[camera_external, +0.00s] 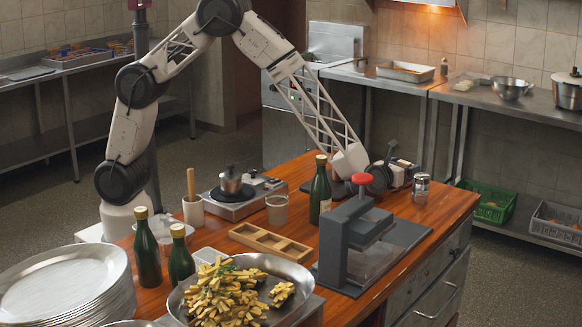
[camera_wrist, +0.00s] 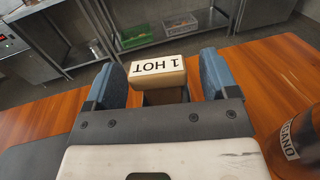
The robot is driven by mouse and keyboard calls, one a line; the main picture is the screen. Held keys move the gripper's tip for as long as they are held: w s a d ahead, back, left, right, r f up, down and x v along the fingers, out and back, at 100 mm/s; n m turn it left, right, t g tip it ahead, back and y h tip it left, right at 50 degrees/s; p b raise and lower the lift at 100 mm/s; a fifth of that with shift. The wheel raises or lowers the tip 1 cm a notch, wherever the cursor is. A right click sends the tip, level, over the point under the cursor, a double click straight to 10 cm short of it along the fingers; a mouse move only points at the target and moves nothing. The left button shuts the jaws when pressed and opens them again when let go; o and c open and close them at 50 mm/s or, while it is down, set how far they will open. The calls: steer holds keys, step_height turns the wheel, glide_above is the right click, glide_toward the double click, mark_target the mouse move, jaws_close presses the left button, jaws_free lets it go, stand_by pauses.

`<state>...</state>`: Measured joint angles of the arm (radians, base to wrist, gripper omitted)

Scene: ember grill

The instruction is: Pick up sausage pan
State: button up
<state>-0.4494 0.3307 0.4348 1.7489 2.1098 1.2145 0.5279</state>
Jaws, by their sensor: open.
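My gripper (camera_external: 400,172) is low over the right part of the wooden table, behind the grey press and beside a lidded glass jar. In the wrist view my gripper (camera_wrist: 163,72) has its two blue-grey fingers apart. A large round metal pan (camera_external: 300,277) heaped with yellow stick-shaped pieces and some green is at the front of the table, far from my gripper. I cannot make out sausages in it or identify another sausage pan.
The grey press with a red knob (camera_external: 361,179) and a green bottle (camera_external: 320,190) stand near my gripper. The jar (camera_external: 421,187) is close on the right; its label partly shows in the wrist view (camera_wrist: 291,137). A wooden divided tray (camera_external: 270,243) and stacked plates (camera_external: 70,275) are further left.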

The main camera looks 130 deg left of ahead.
mark_target(404, 162)
steer(key=c, duration=1.1)
steer(key=shift+r, duration=0.2)
step_height(404, 162, up, 10)
steer(key=shift+f, duration=0.15)
stand_by(0.5)
